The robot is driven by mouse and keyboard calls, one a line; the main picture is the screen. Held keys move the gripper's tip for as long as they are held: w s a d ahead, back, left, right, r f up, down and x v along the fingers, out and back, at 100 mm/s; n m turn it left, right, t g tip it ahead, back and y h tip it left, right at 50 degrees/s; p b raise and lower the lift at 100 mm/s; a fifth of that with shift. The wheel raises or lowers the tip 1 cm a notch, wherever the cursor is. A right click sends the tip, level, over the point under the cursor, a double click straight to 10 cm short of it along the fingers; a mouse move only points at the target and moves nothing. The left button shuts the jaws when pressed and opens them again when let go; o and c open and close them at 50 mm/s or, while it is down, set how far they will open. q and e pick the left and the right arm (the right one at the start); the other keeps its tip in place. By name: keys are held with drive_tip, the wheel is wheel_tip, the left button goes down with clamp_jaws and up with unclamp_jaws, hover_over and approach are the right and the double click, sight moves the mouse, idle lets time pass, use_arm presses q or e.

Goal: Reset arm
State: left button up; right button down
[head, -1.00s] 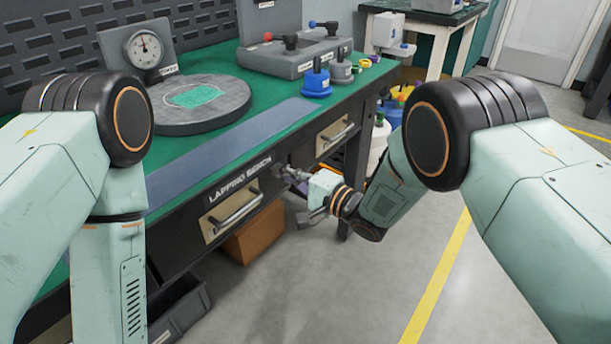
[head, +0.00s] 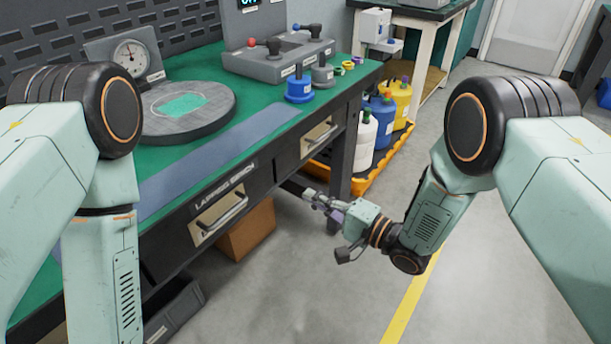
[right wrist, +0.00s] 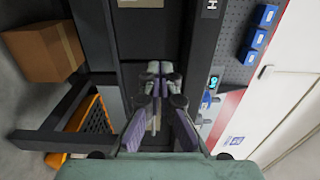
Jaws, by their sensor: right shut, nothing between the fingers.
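My right gripper (head: 313,197) is shut and empty in the head view. It is in front of the lapping bench, near the bench leg and below the right drawer (head: 318,136), apart from the bench as far as I can tell. In the right wrist view its fingers (right wrist: 160,70) are together with nothing between them. My left arm comes in at the left of the head view, but its gripper is out of the picture.
The lapping bench (head: 215,130) carries a round plate (head: 190,125), a dial gauge (head: 132,57) and a blue-based weight (head: 299,90). A cardboard box (head: 247,230) is under it. Bottles (head: 366,140) stand in an orange tray (head: 362,185). Floor on the right is clear.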

drive_tip(key=s+d+f+n+g+h, duration=0.3)
drive_tip(key=s+d+f+n+h, duration=0.3)
drive_tip(key=s+d+f+h, duration=0.8)
drive_tip(key=s+d+g+p, duration=0.1)
drive_tip(key=s+d+g, duration=0.2)
drive_tip(key=s, duration=0.9)
drive_tip(key=s+d+r+g+h+p, duration=0.1)
drive_tip(key=s+d+g, duration=0.3)
drive_tip(key=s, duration=0.8)
drive_tip(key=shift+d+r+n+p, duration=0.15)
drive_tip(key=shift+d+n+p, duration=0.15)
drive_tip(key=shift+d+p, duration=0.3)
